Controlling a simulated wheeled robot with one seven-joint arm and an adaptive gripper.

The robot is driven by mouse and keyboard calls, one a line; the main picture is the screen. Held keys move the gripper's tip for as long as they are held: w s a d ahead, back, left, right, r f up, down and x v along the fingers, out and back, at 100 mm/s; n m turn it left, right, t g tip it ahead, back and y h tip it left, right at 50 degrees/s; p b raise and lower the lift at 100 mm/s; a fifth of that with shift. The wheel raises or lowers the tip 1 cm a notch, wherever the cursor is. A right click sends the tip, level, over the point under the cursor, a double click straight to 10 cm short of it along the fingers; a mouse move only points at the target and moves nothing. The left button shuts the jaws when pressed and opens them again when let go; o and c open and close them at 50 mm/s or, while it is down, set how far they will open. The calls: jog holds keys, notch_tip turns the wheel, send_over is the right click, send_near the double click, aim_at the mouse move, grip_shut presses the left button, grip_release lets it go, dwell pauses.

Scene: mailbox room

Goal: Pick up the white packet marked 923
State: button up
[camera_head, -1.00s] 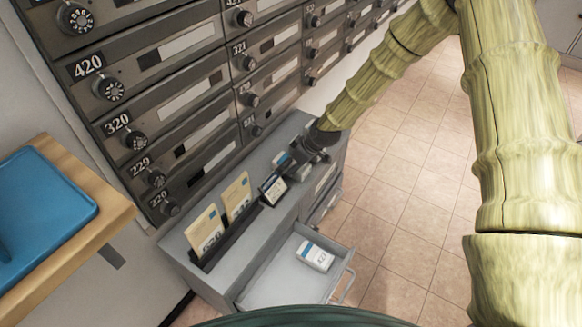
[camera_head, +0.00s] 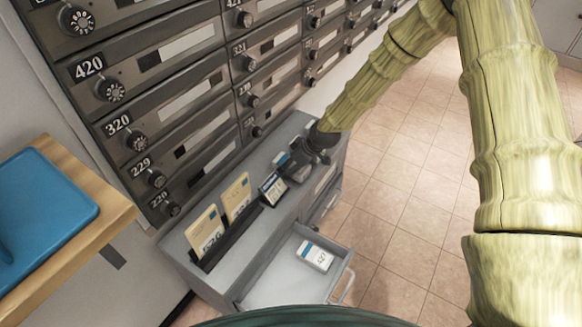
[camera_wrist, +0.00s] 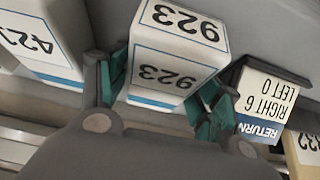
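The white packet marked 923 (camera_wrist: 165,70) has a blue band and shows upside down in the wrist view, its number on two faces. My gripper (camera_wrist: 165,95) has its two teal-padded fingers on either side of this packet, close against it or touching. Whether the fingers are clamped on it cannot be told. In the head view my gripper (camera_head: 305,168) is over the far part of the grey sorting unit (camera_head: 253,243) and hides much of what is there.
A dark-framed RETURN sign (camera_wrist: 262,105) stands close beside the right finger. A white packet marked 423 (camera_wrist: 38,42) is on the other side. Another white packet (camera_head: 315,256) lies in the open drawer (camera_head: 275,290). Tan envelopes (camera_head: 237,196) stand in slots. Mailboxes (camera_head: 185,95) line the wall.

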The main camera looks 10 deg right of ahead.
jog(key=shift+s+f, duration=0.1)
jog(key=c, duration=0.5)
jog(key=shift+o, duration=0.2)
